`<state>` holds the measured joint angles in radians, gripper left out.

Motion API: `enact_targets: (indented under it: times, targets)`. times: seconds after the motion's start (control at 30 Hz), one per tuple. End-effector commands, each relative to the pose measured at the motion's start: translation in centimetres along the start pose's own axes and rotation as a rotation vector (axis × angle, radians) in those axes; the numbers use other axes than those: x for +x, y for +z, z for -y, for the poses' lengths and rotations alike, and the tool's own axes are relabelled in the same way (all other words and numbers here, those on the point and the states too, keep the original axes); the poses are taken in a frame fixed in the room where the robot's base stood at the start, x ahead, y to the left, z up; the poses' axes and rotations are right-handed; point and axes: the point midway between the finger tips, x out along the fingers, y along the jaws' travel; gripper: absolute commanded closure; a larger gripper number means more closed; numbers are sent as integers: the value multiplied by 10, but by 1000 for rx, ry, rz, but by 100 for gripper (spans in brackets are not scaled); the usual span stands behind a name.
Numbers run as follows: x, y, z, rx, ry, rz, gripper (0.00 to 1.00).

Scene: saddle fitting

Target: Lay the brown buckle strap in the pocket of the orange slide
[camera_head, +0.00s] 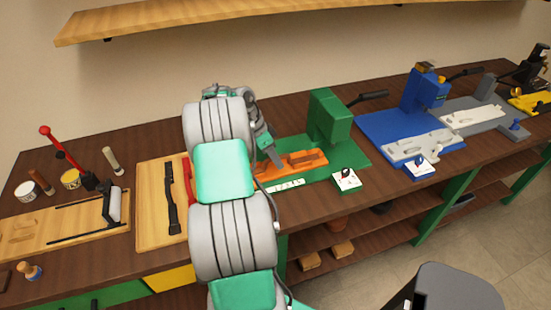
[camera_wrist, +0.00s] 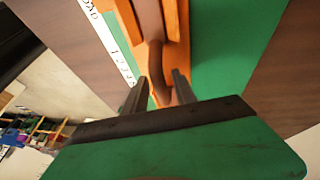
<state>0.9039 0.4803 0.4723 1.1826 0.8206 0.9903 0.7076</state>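The orange slide (camera_head: 311,160) lies on the green press base, in front of the green press; it also fills the upper middle of the wrist view (camera_wrist: 178,45). A brown strap (camera_wrist: 155,58) shows in the wrist view, along the slide's channel, with a narrower curved end toward my gripper. I cannot tell whether it lies fully flat in the pocket. My gripper (camera_wrist: 160,75) is at the slide's end, its two fingers apart on either side of the strap's end, with gaps visible. In the head view my gripper (camera_head: 274,160) is low over the slide's left part, partly hidden by my arm.
The green press (camera_head: 329,118) stands just behind the slide. A wooden board (camera_head: 151,220) with a black strap (camera_head: 170,205) and a red strap lies left of my arm. A blue press (camera_head: 424,90) stands to the right. A white card (camera_head: 346,180) lies in front.

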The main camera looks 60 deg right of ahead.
Motion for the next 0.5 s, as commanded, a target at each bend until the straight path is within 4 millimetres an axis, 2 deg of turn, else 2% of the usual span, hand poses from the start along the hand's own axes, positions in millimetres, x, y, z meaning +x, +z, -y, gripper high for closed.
enact_targets:
  times: [0.23, 0.37, 0.5]
  targets:
    - [0, 0, 0, 0, 0, 0, 62]
    - [-7, -2, 0, 1, -1, -1, 62]
    - [-34, -1, 1, 1, -5, -2, 62]
